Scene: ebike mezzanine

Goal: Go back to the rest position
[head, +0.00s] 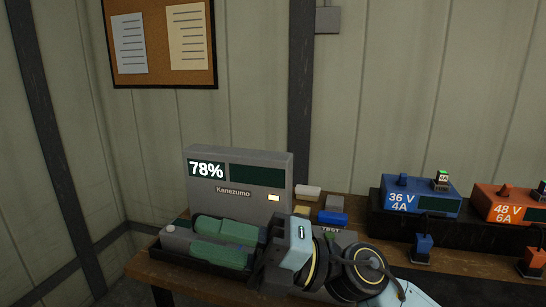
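My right gripper (268,258) is dark and reaches left over the bench from the lower right. Its fingers are at the right end of two green packs, the rear one (228,229) and the front one (218,255). I cannot tell whether they touch a pack or how far apart they are. The packs lie in a black tray (196,268) in front of a grey Kanezumo tester (240,168), whose display reads 78%. My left gripper is not in view.
The wooden bench (146,267) runs along a panelled wall. Behind my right arm lie small blocks, including a blue one (335,203). A blue 36 V charger (420,200) and an orange 48 V charger (508,206) stand at right on a black base. The air above the bench is clear.

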